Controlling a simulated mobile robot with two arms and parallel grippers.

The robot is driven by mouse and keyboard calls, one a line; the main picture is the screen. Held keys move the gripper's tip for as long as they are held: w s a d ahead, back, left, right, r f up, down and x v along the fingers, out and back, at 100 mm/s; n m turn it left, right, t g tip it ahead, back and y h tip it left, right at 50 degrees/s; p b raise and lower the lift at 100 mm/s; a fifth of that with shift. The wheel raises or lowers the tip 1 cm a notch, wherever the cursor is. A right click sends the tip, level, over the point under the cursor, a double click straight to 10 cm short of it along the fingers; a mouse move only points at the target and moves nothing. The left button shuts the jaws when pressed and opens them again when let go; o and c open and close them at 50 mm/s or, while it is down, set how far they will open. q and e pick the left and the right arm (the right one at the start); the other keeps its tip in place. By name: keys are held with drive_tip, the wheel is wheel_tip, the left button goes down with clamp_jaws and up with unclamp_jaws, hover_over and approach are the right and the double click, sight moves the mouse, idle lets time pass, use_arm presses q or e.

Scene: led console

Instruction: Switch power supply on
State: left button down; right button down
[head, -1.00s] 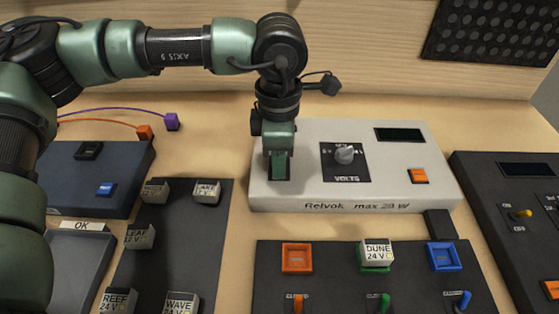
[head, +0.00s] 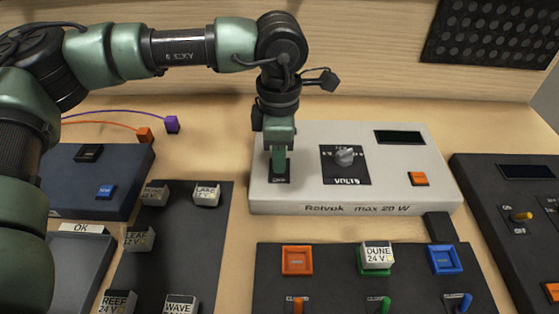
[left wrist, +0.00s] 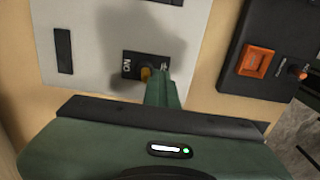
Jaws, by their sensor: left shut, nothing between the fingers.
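The power supply (head: 300,198) is a pale box with a dark display (head: 399,136), a VOLTS knob (head: 344,156) and an orange button (head: 418,178). Its black switch plate (head: 281,178) is at its left end, partly hidden by my left gripper (head: 279,168). In the left wrist view the plate (left wrist: 130,69) reads ON at its left, and a yellow-orange lever (left wrist: 146,74) stands beside my fingers (left wrist: 165,92). The left gripper is shut and empty, pointing down at the plate. I cannot tell whether it touches the lever or which way the lever is set. My right gripper is not seen.
In front is a dark panel (head: 335,262) with coloured sockets, levers and a DUNE 24 V block (head: 377,255). Several labelled blocks stand on a dark mat (head: 170,235) at left. Another dark console (head: 500,215) is at right. The wooden back wall (head: 360,60) is close behind.

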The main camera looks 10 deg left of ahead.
use_arm(q)
drive_tip(key=shift+w, duration=0.35)
wheel_tip(320, 180, up, 7)
drive_tip(key=p, duration=0.3)
drive_tip(key=shift+s, duration=0.45)
idle(0.6)
